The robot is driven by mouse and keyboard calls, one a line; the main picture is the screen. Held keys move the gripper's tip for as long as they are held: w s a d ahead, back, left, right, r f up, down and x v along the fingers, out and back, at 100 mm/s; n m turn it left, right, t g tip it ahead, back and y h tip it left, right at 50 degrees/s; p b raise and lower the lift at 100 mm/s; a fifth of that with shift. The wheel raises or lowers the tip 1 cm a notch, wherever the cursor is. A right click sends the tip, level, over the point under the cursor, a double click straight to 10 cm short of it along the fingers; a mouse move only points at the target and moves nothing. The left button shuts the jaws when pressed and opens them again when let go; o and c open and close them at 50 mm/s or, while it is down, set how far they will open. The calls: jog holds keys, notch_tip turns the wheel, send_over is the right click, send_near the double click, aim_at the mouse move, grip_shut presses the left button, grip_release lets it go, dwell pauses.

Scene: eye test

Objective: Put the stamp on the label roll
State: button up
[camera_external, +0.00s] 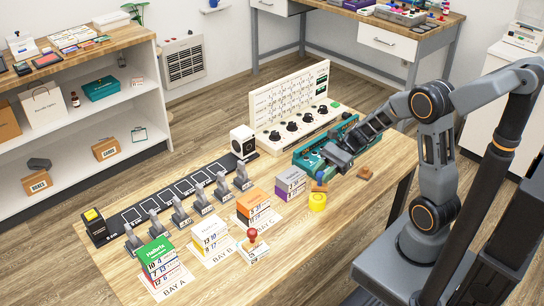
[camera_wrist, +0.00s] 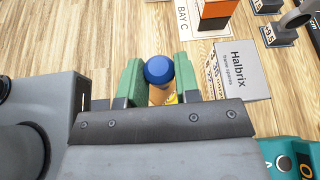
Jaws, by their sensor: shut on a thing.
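My gripper (camera_external: 324,170) is shut on a stamp with a round blue knob (camera_external: 319,175). In the wrist view, the blue knob (camera_wrist: 159,69) sits between the two green finger pads of my gripper (camera_wrist: 160,80). A yellow roll (camera_external: 317,203), which looks like the label roll, is on the wooden table directly under the held stamp. A bit of its yellow (camera_wrist: 172,99) shows below the knob in the wrist view. The stamp's lower end is mostly hidden, and I cannot tell whether it touches the roll.
A purple-grey Halbrix box (camera_external: 291,183) stands left of the roll. A brown block (camera_external: 365,172) lies to the right. A teal device (camera_external: 308,158) and a white panel with knobs (camera_external: 290,112) are behind. A red-knobbed piece (camera_external: 252,238) and stacked boxes stand front left.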

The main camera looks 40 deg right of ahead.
jog(key=shift+w+f, duration=0.1)
jog(key=shift+f, duration=1.55)
jog(key=shift+b, duration=0.3)
jog(key=o, duration=0.9)
jog(key=shift+f, duration=0.1)
